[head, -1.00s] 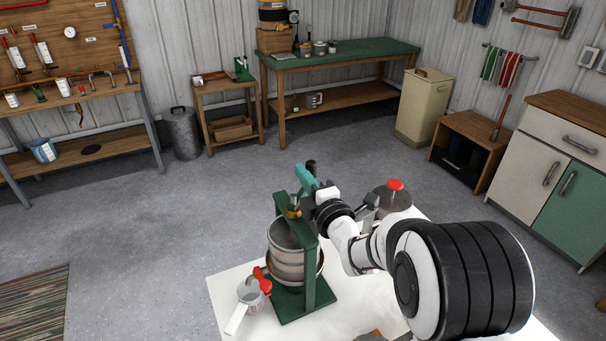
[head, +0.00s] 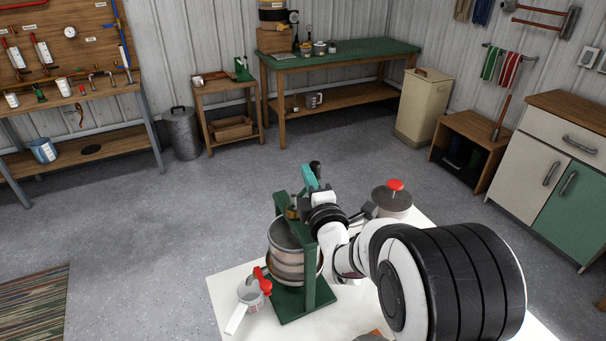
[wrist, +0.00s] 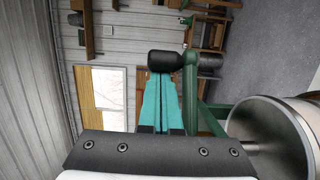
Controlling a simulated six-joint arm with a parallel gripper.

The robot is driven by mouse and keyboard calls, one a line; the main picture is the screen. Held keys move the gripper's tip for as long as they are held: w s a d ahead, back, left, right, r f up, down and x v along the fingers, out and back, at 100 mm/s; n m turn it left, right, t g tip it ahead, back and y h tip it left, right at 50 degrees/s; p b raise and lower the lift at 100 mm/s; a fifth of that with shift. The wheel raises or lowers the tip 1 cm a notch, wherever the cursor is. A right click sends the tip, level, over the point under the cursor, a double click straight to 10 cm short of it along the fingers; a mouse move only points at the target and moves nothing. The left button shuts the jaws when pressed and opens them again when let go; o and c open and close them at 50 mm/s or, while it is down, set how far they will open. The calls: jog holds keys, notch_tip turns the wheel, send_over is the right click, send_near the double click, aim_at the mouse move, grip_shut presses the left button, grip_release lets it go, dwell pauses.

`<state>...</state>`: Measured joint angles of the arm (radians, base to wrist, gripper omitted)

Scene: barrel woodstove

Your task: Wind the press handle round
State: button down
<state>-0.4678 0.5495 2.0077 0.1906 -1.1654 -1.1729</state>
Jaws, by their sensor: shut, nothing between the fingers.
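The press (head: 310,265) has a green frame around a metal and wood barrel and stands on a white-topped table. Its handle ends in a black knob (head: 315,167), which also shows in the wrist view (wrist: 167,62) beside a green handle arm (wrist: 190,85). My gripper (head: 308,172) is above the press frame with its teal fingers shut and nothing between them. In the wrist view the fingertips (wrist: 161,78) are right at the knob, seemingly against its side; whether they touch is unclear. My wrist hides much of the handle and the frame's top.
A lidded pot with a red knob (head: 394,188) stands right of the press, close to my wrist. A jug (head: 250,296) stands below the red tap (head: 262,281) at the press's front left.

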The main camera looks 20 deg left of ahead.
jog(key=m+t+h, duration=0.1)
jog(key=h, duration=0.1)
jog(key=d+m+t+h, duration=0.1)
jog(key=m+h, duration=0.1)
jog(key=s+d+m+h, duration=0.1)
jog(key=h, duration=0.2)
jog(key=shift+d+m+t, duration=0.1)
jog(key=shift+m+t, duration=0.3)
jog(key=s+d+m+g+h, duration=0.3)
jog(key=s+m+h, duration=0.4)
jog(key=h, duration=0.6)
jog(key=shift+s+m, duration=0.2)
jog(key=shift+m, duration=0.8)
